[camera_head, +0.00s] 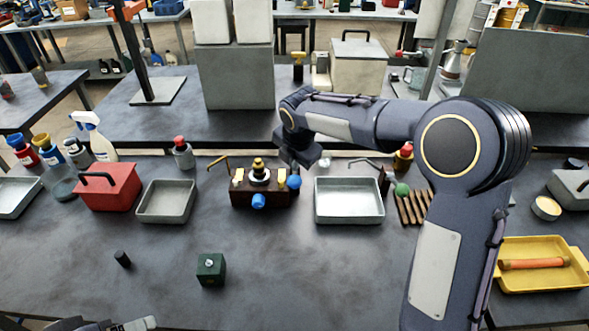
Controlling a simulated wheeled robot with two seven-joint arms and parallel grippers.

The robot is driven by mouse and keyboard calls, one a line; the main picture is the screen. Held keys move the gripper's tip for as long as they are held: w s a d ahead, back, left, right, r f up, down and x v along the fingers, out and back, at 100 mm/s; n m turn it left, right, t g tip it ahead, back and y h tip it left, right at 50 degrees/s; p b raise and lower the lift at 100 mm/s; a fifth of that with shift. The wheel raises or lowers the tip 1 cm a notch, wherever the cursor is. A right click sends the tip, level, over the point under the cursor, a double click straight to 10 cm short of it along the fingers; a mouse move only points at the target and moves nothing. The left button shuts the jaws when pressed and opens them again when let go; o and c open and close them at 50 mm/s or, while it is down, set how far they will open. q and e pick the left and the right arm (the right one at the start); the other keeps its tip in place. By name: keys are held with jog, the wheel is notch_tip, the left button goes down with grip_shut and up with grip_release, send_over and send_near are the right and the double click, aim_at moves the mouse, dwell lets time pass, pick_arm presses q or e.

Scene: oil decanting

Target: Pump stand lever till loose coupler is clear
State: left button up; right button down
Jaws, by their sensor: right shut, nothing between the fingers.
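A dark brown pump stand (248,198) with brass fittings on top and blue knobs at its front and right side stands mid-table. A bent brass rod (218,161) rises at its left end; I cannot tell if it is the lever. My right gripper (305,163) points down just behind and right of the stand, shut and empty, its tips small and partly hidden. I cannot make out whether it touches anything. I cannot pick out the loose coupler for sure. Part of my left gripper (140,323) shows at the bottom left edge; its fingers are not clear.
A grey tray (318,211) sits right of the stand, another tray (141,211) left of it beside a red box (112,191). A green block (211,270) and a small black cylinder (122,258) are in front. My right arm covers the table's right side.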

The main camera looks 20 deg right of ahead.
jog(key=shift+w+r, duration=0.1)
jog(key=shift+r, duration=0.1)
jog(key=r+p, duration=0.1)
jog(key=w+r+p, duration=0.1)
jog(key=r+p, duration=0.1)
jog(key=w+r+p, duration=0.1)
jog(key=p, duration=0.1)
jog(key=shift+d+r, duration=0.2)
jog(key=shift+d, duration=0.1)
dwell(0.4)
dwell(0.4)
